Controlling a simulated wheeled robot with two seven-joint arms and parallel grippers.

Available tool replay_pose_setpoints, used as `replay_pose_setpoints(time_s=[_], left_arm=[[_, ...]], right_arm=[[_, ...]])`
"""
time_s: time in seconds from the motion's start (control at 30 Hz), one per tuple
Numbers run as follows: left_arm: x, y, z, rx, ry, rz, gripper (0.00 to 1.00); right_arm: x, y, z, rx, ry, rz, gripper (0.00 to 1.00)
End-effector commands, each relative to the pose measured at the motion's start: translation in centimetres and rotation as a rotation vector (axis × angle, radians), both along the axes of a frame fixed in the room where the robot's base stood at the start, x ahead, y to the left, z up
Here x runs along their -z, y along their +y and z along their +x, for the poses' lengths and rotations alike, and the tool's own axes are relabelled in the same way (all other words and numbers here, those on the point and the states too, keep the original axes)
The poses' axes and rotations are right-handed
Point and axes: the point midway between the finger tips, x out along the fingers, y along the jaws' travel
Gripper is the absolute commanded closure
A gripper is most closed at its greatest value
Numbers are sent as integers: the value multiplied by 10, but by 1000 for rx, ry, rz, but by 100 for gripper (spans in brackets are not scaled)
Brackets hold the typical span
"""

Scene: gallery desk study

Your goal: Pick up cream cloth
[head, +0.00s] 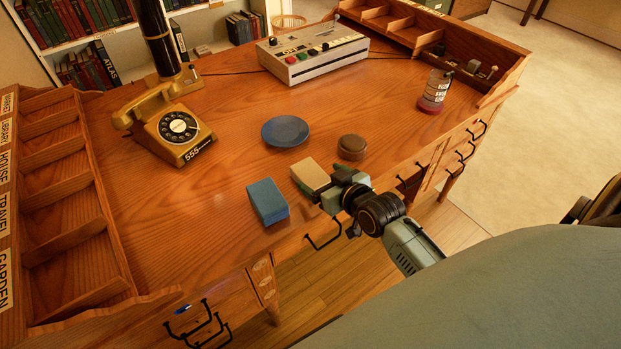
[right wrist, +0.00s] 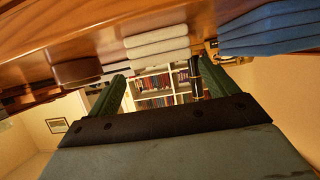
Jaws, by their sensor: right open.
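The cream cloth (head: 309,174) is a folded, layered block lying on the desk near its front edge. In the right wrist view the cream cloth (right wrist: 157,41) shows at the top, just above the gap between the fingers in the picture. My right gripper (head: 328,194) is at the desk's front edge, close to the cloth's near right side, and partly overlaps it in the head view. Its two green fingers are apart and nothing is between them in the right wrist view (right wrist: 163,88). I cannot tell whether a finger touches the cloth. My left gripper is not in view.
A folded blue cloth (head: 267,201) lies just left of the cream one. A round brown box (head: 351,147) and a blue plate (head: 285,131) are behind. A yellow telephone (head: 178,128) stands farther left, a jar (head: 434,91) at right. The desk's (head: 225,235) front-left surface is bare.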

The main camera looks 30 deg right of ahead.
Motion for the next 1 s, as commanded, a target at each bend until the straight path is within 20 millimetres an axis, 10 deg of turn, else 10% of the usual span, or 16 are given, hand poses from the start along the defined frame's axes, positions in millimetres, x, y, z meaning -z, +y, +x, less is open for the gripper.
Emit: replay_pose_setpoints(time_s=[0.67, 1.0], left_arm=[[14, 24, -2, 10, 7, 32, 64], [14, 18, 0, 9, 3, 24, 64]], right_arm=[[22, 7, 47, -1, 1, 1, 15], [22, 7, 47, 0, 1, 1, 59]])
